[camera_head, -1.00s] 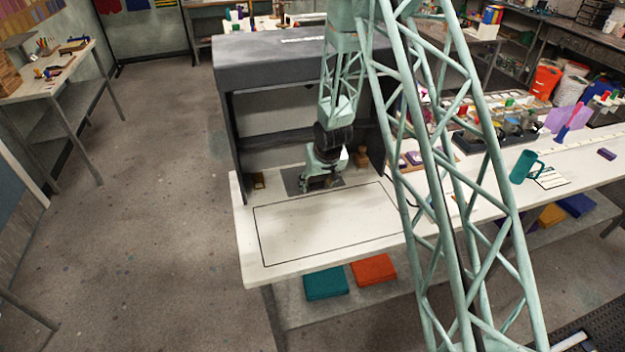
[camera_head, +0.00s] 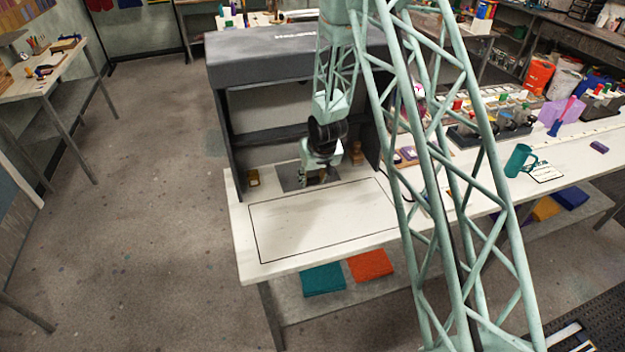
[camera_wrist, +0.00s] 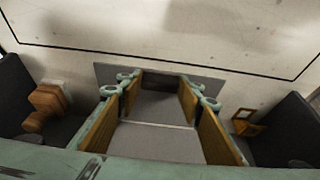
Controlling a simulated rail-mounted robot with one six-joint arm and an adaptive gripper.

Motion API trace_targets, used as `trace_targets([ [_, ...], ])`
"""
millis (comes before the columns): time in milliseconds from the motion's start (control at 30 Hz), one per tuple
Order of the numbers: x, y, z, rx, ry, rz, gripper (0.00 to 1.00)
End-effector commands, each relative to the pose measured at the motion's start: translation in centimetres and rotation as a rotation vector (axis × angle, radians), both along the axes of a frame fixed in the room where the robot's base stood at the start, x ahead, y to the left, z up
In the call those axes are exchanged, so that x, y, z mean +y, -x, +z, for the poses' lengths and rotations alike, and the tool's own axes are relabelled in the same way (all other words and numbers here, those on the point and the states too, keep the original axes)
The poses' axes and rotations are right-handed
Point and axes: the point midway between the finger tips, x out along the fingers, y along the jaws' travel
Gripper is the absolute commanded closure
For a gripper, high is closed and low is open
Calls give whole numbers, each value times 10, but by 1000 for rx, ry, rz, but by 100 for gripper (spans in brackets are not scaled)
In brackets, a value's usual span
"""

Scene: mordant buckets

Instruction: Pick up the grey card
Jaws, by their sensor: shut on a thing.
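My gripper (camera_head: 316,178) is low over the bench, under the dark booth, its fingers pointing down. In the wrist view its two wood-coloured finger pads (camera_wrist: 160,100) stand apart, with a flat grey card (camera_wrist: 158,107) spanning the space between them. The gripper is shut on this card. A light line crosses the grey surface between the pads, and the card's near part is hidden by the gripper body. A darker grey rectangular patch (camera_wrist: 212,84) lies on the bench beyond and beside the fingers; it also shows in the head view (camera_head: 289,183).
The dark booth (camera_head: 262,62) has side walls close on both sides of the gripper. A wooden block (camera_wrist: 47,103) and a small brass-coloured piece (camera_wrist: 247,125) stand beside the patch. The black-outlined bench area (camera_head: 320,220) in front is clear.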

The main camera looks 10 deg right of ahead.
Motion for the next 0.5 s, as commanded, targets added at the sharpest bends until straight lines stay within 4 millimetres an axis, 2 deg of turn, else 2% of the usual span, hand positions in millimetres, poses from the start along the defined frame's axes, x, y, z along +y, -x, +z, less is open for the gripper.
trace_targets([
  [500, -1, 2, 31, 0, 1, -1, 77],
])
